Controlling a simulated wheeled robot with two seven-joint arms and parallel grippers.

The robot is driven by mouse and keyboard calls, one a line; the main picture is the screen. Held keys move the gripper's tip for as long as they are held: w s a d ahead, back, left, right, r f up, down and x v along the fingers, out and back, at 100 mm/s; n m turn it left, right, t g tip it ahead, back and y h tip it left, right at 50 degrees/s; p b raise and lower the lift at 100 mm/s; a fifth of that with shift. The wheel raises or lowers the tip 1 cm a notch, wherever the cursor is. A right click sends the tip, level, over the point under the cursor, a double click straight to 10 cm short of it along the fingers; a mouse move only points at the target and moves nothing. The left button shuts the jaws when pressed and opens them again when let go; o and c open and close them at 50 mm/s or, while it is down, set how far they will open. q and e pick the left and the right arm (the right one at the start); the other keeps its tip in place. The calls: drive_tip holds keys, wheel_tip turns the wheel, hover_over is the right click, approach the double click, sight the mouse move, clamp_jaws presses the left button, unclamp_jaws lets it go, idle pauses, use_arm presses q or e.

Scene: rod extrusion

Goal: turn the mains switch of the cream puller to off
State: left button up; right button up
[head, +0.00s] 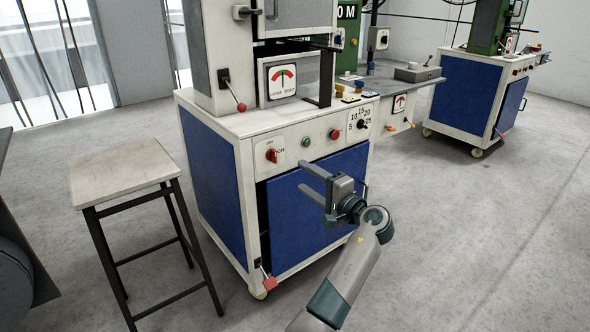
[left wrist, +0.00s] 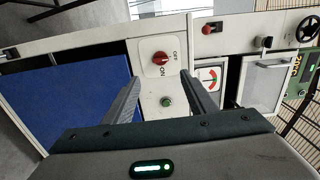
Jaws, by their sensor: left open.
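The cream puller (head: 218,124) is a cream cabinet with blue panels. Its mains switch (head: 271,156) is a red rotary knob on a white plate at the front panel's left end, with OFF and ON marked beside it. I cannot tell which mark the knob points to. In the left wrist view the switch (left wrist: 161,58) shows just beyond the fingertips, between the two fingers. My left gripper (head: 301,176) is open and empty, in front of the cabinet, right of and a little below the switch in the head view. My right gripper is not in view.
A green button (head: 306,142), a red button (head: 335,134) and a black dial (head: 362,125) share the panel. A stool (head: 122,172) stands left of the cabinet. A red-tipped lever (head: 268,282) sits low at the corner.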

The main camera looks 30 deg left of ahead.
use_arm(q)
drive_tip(key=v, duration=0.3)
drive_tip(key=shift+s+d, duration=0.15)
drive_tip(key=shift+d, duration=0.1)
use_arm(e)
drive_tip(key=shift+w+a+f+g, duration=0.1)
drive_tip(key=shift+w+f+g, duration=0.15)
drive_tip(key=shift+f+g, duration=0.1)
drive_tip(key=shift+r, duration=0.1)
